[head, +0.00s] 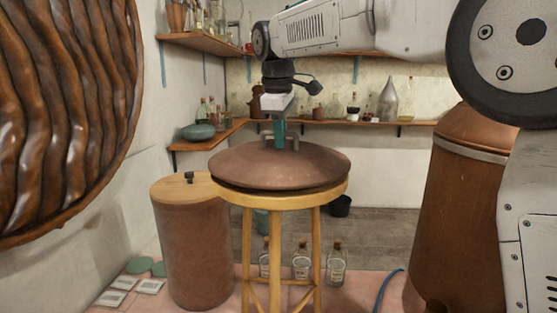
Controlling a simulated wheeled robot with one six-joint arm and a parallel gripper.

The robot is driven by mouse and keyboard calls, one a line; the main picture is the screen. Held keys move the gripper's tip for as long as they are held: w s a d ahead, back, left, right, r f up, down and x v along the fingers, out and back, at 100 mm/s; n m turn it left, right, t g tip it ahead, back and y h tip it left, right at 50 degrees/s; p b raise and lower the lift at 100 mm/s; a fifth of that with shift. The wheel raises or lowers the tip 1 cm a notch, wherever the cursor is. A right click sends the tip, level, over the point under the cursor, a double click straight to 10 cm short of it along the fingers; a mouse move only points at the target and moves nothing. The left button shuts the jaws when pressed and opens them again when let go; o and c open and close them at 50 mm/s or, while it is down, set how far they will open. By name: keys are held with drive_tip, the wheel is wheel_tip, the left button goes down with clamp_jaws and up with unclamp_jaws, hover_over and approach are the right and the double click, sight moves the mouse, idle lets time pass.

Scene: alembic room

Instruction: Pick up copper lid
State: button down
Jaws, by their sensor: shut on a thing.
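The copper lid (310,168) is a broad, shallow, brownish disc. It lies on top of a round wooden stool (232,193) in the middle of the head view. A small upright handle stands at its top centre, mostly hidden by my gripper. My gripper (280,142) points down from above and is shut on the lid's handle. A teal part shows between the fingers; I cannot tell whether it belongs to the handle. The lid's rim looks level and close to the stool top; I cannot tell whether there is a gap.
A copper drum with a wooden cover (192,245) stands left of the stool. A large copper vessel (455,190) stands at the right. Glass bottles (336,262) stand on the floor behind the stool. Wall shelves (340,123) hold bottles and flasks. A ridged brown object (65,110) fills the left foreground.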

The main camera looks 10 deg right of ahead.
drive_tip(key=shift+r, duration=0.15)
drive_tip(key=shift+r, duration=0.85)
drive_tip(key=shift+d+r, duration=0.1)
drive_tip(key=shift+r, duration=0.85)
drive_tip(key=s+d+r, duration=0.1)
drive_tip(key=s+d, duration=1)
drive_tip(key=shift+d, duration=0.3)
drive_tip(key=shift+r, duration=0.1)
idle(1.2)
